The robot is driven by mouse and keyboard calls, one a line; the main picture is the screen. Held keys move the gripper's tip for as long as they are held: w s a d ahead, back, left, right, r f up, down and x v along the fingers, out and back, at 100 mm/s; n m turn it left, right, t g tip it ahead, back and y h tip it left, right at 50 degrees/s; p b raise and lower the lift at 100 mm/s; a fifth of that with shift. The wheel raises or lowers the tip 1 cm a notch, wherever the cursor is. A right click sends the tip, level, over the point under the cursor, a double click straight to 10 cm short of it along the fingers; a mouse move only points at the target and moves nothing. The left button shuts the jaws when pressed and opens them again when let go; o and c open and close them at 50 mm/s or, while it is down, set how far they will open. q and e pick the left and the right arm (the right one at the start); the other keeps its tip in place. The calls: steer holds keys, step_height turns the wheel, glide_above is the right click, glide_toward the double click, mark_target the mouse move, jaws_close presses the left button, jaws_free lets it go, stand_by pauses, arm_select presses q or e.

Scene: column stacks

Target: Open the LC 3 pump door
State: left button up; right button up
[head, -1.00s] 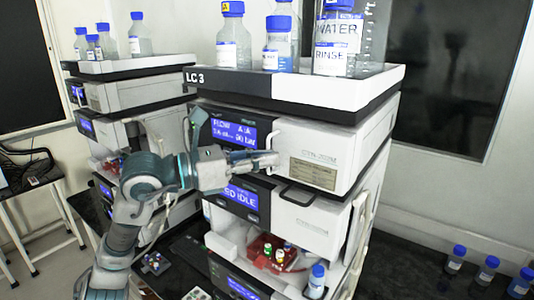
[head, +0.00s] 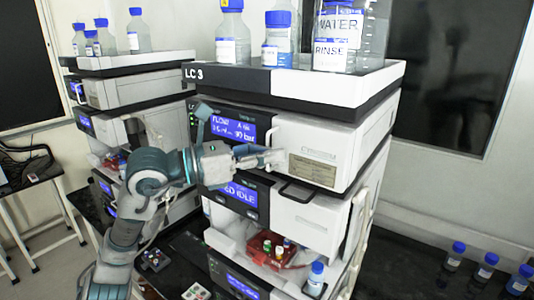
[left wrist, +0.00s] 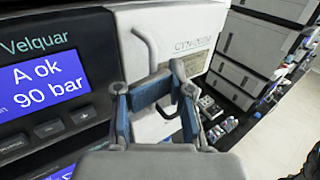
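The LC 3 pump door (head: 305,150) is the white front panel beside the upper blue display, under the LC 3 tray; it looks closed. In the left wrist view a pale curved handle (left wrist: 146,48) stands out from the door. My left gripper (head: 278,160) is in front of the door's left part. My right gripper is not in view.
The LC 3 tray (head: 340,88) above holds several blue-capped bottles. A lower module (head: 310,220) with a dark handle and an open bay with small vials (head: 280,250) are below. A second stack (head: 130,90) stands at left. Capped bottles (head: 487,268) stand at lower right.

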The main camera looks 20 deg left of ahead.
arm_select(q)
steer(key=shift+w+a+f, duration=0.15)
steer(key=shift+f, duration=0.05)
steer(key=b+v, duration=0.2)
steer(key=v, duration=1.7)
steer(key=shift+a+b, duration=0.3)
steer(key=shift+a, duration=0.15)
steer(key=shift+r, duration=0.1)
stand_by(0.4)
